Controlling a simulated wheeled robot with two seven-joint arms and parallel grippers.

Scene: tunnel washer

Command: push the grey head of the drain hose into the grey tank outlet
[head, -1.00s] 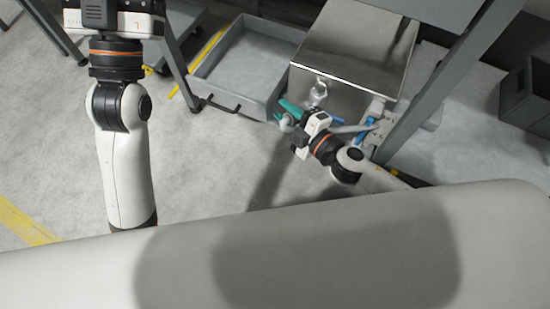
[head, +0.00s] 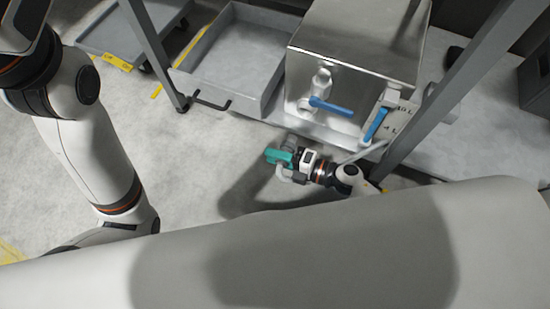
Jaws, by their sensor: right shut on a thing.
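The steel tank (head: 352,62) stands at the upper right. On its front is a grey outlet fitting (head: 322,80) with a blue lever (head: 331,107) beside it. My right gripper (head: 282,162) is low in front of the tank, apart from the outlet and pointing left. It is shut on a teal piece (head: 278,156); whether this belongs to the drain hose I cannot tell. A light grey tube (head: 366,152), perhaps the hose, runs behind my right wrist. The grey hose head cannot be made out. My left arm is at the left, its fingers out of view.
A grey tray (head: 232,58) with a dark handle stands left of the tank. A second blue lever (head: 376,124) sits by a marked plate at the tank's right. A grey post (head: 455,90) rises right of it. The floor left of my right gripper is clear.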

